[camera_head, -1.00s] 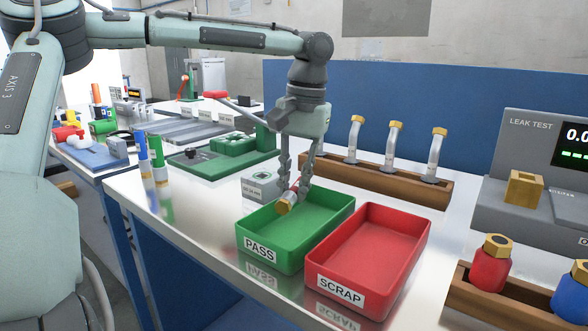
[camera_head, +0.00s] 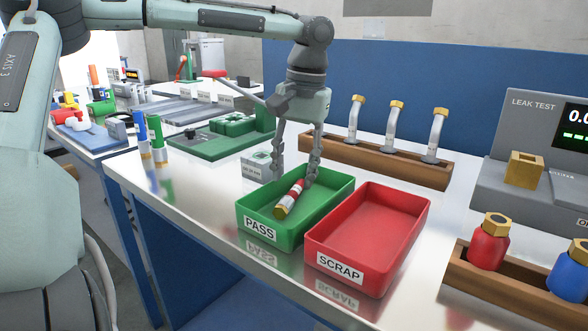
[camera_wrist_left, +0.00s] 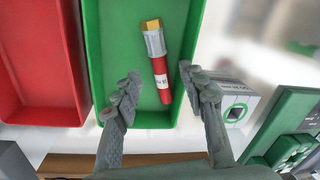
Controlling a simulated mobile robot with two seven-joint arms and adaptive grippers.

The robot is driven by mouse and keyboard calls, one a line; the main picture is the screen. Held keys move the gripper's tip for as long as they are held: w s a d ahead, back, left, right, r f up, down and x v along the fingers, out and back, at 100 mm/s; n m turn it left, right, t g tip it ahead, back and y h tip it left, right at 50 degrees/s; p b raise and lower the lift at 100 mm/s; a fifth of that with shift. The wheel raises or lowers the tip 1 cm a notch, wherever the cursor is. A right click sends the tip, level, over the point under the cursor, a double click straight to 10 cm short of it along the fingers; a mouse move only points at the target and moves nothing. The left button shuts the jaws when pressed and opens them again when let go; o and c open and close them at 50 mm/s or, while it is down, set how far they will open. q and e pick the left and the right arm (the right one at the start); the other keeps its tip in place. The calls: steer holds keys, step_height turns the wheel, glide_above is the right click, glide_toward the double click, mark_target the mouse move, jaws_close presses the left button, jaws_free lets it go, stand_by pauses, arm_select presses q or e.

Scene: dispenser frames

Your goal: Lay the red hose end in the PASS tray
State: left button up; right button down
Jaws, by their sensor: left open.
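The red hose end (camera_head: 291,198) has a silver collar and a brass tip, and lies in the green PASS tray (camera_head: 250,218). In the left wrist view the red hose end (camera_wrist_left: 160,72) lies on the floor of the PASS tray (camera_wrist_left: 110,60), its brass tip pointing away from the fingers. My left gripper (camera_head: 296,178) is over the tray with its fingers spread. In the wrist view the left gripper (camera_wrist_left: 158,85) has one finger on each side of the hose end, with visible gaps. My right gripper is not in view.
The red SCRAP tray (camera_head: 375,240) stands right of the PASS tray. A grey box (camera_head: 258,168) is close behind the PASS tray's left side. A wooden rack (camera_head: 375,160) with several bent hose fittings stands behind. A leak tester (camera_head: 500,170) is at the right.

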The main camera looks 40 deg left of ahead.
arm_select(q)
step_height(320, 180, up, 12)
steer(key=d, duration=0.1)
steer(key=shift+w+d, duration=0.15)
steer(key=shift+w, duration=0.15)
steer(key=shift+f, duration=0.1)
stand_by(0.3)
